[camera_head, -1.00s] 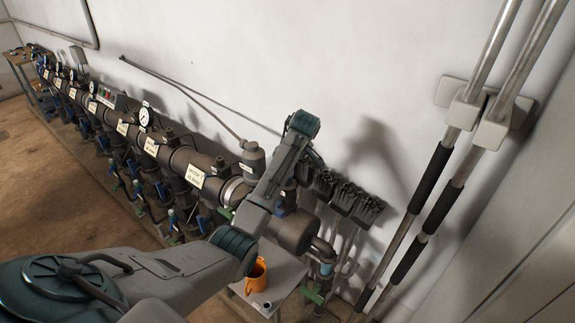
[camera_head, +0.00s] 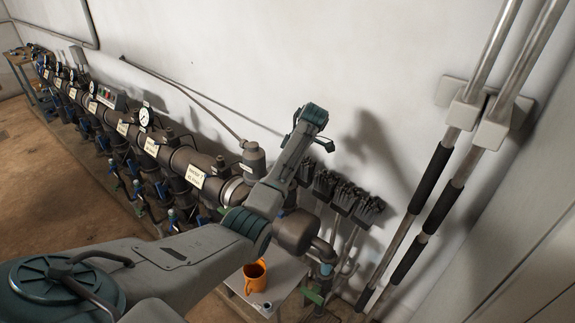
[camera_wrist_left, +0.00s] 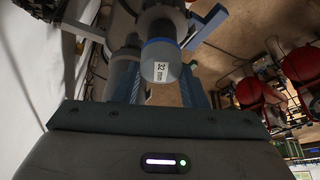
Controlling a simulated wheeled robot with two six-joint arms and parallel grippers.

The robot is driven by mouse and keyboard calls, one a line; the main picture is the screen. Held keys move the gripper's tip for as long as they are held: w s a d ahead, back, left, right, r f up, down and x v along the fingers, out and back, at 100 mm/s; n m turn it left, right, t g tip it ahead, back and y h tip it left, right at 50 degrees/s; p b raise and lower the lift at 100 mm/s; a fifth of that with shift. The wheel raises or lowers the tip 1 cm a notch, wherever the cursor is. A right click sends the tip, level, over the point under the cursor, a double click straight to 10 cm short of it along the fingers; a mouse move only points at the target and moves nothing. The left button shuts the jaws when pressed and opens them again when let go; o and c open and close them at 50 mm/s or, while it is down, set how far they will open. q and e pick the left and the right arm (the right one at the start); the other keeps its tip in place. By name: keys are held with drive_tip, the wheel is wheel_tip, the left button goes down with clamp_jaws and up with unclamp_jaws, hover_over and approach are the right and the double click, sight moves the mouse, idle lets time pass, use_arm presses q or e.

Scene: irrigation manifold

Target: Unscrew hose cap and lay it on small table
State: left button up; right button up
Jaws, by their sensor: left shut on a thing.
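The hose cap (camera_wrist_left: 160,72) is a grey cylinder with a blue ring and a white size label, seen in the left wrist view. My left gripper (camera_wrist_left: 168,50) is shut on it, with a blue-grey finger on either side. Its fingertips are partly hidden. In the head view the wrist of my left arm is raised in front of the wall, beyond the pipe end, and the cap cannot be made out there. The small grey table (camera_head: 289,274) stands low, below my left forearm. My right gripper is not in view.
An orange mug (camera_head: 255,276) stands on the small table, with a small dark round item (camera_head: 267,305) near its front edge. The dark manifold pipe (camera_head: 180,160) runs along the wall to the left. Black brushes (camera_head: 345,195) hang to the right, beside tall metal poles (camera_head: 440,160).

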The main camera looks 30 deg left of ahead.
use_arm(q)
drive_tip(key=shift+a+r+n+g, duration=0.2)
drive_tip(key=shift+n+g, duration=0.1)
drive_tip(key=shift+n, duration=0.6)
drive_tip(key=o, duration=1.1)
drive_tip(key=shift+w, duration=0.1)
drive_tip(key=shift+o, duration=0.7)
drive_tip(key=shift+a+f, duration=0.2)
drive_tip(key=shift+f, duration=0.1)
drive_tip(key=shift+o, duration=1.2)
drive_tip(key=shift+d, duration=0.25)
